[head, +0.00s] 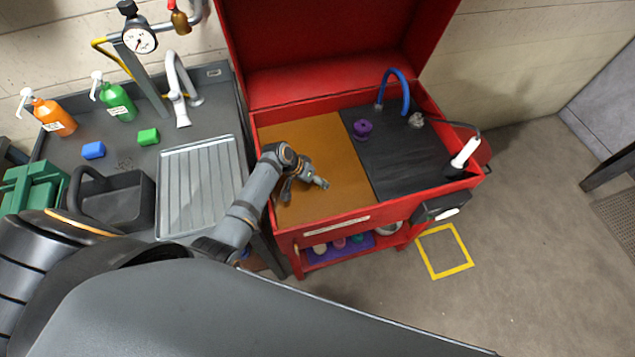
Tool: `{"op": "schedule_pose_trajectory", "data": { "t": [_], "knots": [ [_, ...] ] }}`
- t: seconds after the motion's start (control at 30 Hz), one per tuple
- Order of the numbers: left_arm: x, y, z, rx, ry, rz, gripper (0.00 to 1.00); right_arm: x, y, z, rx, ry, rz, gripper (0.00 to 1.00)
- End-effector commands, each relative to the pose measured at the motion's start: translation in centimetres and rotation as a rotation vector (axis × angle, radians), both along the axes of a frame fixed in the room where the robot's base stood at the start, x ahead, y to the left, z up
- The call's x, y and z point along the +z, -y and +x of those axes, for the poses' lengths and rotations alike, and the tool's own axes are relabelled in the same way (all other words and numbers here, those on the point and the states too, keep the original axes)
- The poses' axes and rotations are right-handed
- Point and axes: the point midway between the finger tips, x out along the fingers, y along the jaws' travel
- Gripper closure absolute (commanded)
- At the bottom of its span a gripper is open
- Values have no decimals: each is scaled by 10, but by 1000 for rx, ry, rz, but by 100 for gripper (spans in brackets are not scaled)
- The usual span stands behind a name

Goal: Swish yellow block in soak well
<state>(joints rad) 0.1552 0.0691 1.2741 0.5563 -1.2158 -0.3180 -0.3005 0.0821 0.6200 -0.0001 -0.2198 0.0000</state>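The soak well looks to be the left half of the red basin, filled with flat brown-orange liquid (325,140). My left gripper (308,187) is over this well, close to the liquid, near its left side. Its fingers point down and are small in the view, so I cannot tell if they are open or shut. I see no yellow block; it may be hidden by the gripper or under the liquid. My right gripper is not in view.
A black mat (420,155) fills the basin's right half, with a purple part (363,128) and a blue hose (396,85). A raised red lid (330,40) stands behind.

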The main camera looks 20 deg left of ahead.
Motion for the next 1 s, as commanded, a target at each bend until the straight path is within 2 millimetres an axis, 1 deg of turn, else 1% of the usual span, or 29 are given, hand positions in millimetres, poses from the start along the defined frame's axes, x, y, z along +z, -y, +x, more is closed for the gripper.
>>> {"op": "schedule_pose_trajectory", "data": {
  "t": [0.4, 0.5, 0.73, 1.0],
  "knots": [
    [-30, 0, 1, 0, 2, -1, 83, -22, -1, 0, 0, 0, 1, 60],
    [-34, 0, 1, 1, 3, -2, 83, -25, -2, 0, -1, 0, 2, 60],
    [-31, 0, 1, 0, 3, -1, 83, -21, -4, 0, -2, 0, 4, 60],
    [-11, 0, 1, 0, 3, -1, 83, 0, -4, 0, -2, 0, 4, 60]
  ]
}}
